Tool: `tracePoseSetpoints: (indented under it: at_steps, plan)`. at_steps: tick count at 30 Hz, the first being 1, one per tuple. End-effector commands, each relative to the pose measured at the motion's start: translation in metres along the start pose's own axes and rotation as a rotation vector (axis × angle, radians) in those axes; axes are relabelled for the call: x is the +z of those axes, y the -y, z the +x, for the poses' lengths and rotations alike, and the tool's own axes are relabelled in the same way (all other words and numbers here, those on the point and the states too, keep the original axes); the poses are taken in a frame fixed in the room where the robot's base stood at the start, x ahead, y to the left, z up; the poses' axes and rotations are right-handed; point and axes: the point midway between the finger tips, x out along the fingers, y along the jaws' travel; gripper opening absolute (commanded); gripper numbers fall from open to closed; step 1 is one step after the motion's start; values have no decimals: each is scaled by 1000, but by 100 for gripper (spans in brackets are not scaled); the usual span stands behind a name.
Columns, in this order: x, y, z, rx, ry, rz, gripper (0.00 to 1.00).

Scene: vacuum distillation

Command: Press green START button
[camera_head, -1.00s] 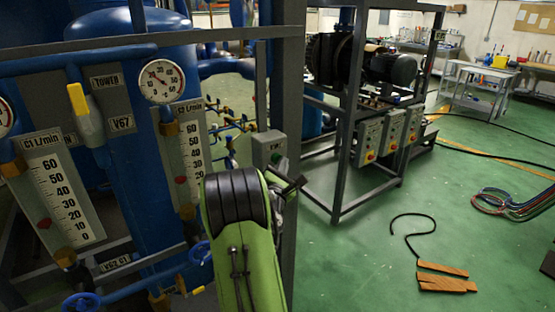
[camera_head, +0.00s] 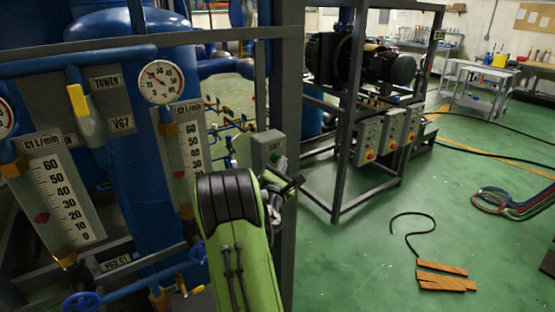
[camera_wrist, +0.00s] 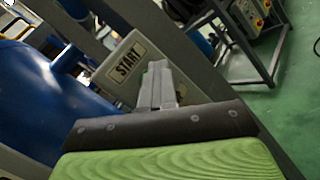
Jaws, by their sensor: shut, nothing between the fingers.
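A grey control box (camera_head: 268,148) is fixed to a dark upright post of the frame, just beyond my arm in the head view. In the wrist view the box (camera_wrist: 118,83) appears tilted and carries a START label (camera_wrist: 125,64). A small sliver of green shows beside my fingers there; the green button itself is mostly hidden behind them. My gripper (camera_wrist: 157,70) is shut and empty, its fingertips in front of the box's right part, just right of the label. I cannot tell whether the tips touch the button.
The dark post (camera_head: 288,80) stands close beside the box. Gauges, flow meters (camera_head: 62,195) and blue pipes crowd the left. A pump frame with several switch boxes (camera_head: 368,140) stands to the right.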

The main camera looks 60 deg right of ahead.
Motion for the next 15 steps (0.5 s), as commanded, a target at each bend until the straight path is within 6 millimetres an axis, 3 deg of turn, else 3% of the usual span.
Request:
tracePoseSetpoints:
  at_steps: [15]
  plan:
    - [26, 28, -39, 3, -3, 2, 0]
